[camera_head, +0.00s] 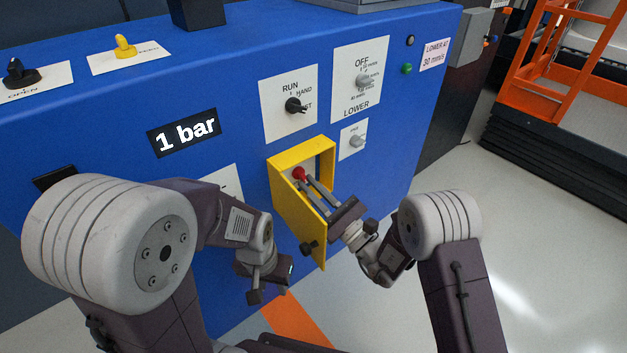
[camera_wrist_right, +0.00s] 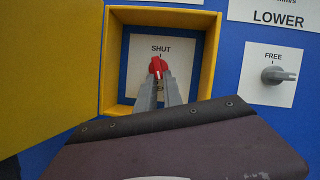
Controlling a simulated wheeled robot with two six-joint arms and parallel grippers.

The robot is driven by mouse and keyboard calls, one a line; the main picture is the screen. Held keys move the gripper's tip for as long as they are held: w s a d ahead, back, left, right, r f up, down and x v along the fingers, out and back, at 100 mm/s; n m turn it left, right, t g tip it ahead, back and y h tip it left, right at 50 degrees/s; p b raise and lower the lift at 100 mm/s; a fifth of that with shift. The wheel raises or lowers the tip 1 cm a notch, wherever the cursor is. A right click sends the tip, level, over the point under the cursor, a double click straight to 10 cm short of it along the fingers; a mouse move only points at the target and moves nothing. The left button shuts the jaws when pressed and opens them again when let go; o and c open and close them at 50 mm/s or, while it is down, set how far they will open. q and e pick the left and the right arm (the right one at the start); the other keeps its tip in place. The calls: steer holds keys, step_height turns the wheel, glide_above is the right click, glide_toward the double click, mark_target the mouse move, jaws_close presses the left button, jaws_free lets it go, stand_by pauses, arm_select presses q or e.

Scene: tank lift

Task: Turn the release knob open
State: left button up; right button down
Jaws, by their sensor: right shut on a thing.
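The red release knob (camera_head: 299,174) sits inside a yellow box (camera_head: 331,160) on the blue panel. In the right wrist view the red knob (camera_wrist_right: 158,68) is below the word SHUT, with its pointer near upright; the label below it is partly hidden by my fingers. My right gripper (camera_head: 304,181) reaches into the box and is shut on the knob; its fingers also show in the right wrist view (camera_wrist_right: 158,80). The yellow door (camera_head: 297,215) stands open. My left gripper (camera_head: 270,283) is low in front of the panel, left of the door; its fingers are too unclear to read.
A grey knob marked FREE (camera_wrist_right: 278,75) is right of the box. RUN (camera_head: 296,105) and OFF (camera_head: 364,82) selectors sit above it. A display (camera_head: 184,133) reads 1 bar. The open door stands close to my right gripper's left side. Clear floor lies to the right.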

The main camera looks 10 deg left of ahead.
arm_select(q)
steer(key=shift+r+p, duration=1.1)
steer(key=shift+r, duration=0.25)
arm_select(e)
steer(key=shift+s+a+m+t+h, duration=0.2)
steer(key=shift+m+t+h, duration=0.3)
steer(key=shift+m, duration=0.8)
steer(key=shift+s+a+m+t+h, duration=0.1)
steer(key=shift+s+m+t+h, duration=0.1)
steer(key=shift+m+t, duration=0.8)
arm_select(q)
steer(key=shift+r, duration=0.1)
arm_select(e)
steer(key=shift+m, duration=0.5)
steer(key=c, duration=1.5)
jaws_free()
steer(key=shift+g, duration=0.3)
